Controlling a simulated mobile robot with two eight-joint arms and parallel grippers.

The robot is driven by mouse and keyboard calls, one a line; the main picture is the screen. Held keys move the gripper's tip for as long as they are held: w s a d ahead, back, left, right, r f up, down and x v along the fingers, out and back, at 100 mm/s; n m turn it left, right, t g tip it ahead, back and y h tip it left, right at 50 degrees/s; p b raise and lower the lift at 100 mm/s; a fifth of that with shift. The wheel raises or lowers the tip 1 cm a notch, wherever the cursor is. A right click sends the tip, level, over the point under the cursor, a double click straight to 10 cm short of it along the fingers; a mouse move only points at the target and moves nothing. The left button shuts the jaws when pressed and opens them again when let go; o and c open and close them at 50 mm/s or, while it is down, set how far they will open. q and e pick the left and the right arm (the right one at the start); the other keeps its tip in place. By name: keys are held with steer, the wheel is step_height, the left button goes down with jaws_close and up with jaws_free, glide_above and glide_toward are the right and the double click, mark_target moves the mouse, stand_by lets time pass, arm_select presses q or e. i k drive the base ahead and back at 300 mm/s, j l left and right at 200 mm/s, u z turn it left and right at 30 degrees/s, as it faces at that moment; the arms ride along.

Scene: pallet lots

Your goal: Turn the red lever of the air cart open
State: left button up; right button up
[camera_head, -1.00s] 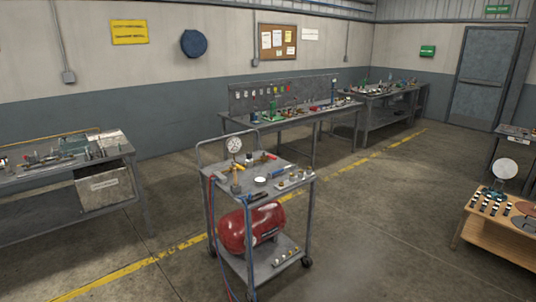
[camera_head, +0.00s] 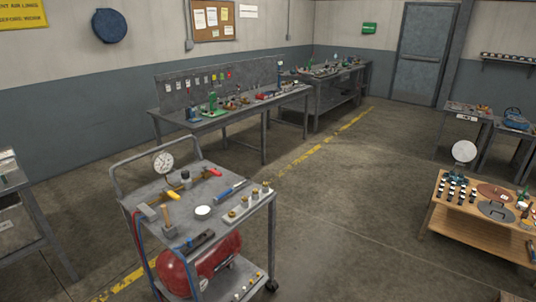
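The air cart (camera_head: 130,202) is a grey wheeled cart at the lower left of the head view. A red tank (camera_head: 178,272) lies on its lower shelf, partly hidden by the top shelf and cut by the bottom edge. A red handle-like part (camera_head: 211,172), probably the red lever, shows at the back of the top shelf beside yellow pieces; its exact position is too small to tell. A round white gauge (camera_head: 163,161) stands at the back left of the top. Neither of my grippers is in view.
On the cart top are a blue tool (camera_head: 231,190), a white disc (camera_head: 202,211) and a block of brass fittings (camera_head: 246,205). A grey workbench (camera_head: 228,116) stands behind. A wooden table (camera_head: 432,218) stands at right. Floor between cart and wooden table is clear.

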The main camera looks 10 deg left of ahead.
mark_target(212, 170)
steer(key=i+l, duration=0.1)
steer(key=i, duration=0.35)
steer(key=i+l+u, duration=0.15)
steer(key=i, duration=0.3)
steer(key=i+l, duration=0.15)
steer(key=i, duration=0.3)
steer(key=i+u, duration=0.15)
steer(key=u, duration=0.25)
steer(key=i+u, duration=0.2)
steer(key=u, duration=0.25)
steer(key=i+l+u, duration=0.1)
steer(key=u, duration=0.3)
steer(key=i+l+u, duration=0.15)
steer(key=u, duration=0.25)
steer(key=i+l+u, duration=0.2)
steer(key=u, duration=0.2)
steer(key=i+l+u, duration=0.4)
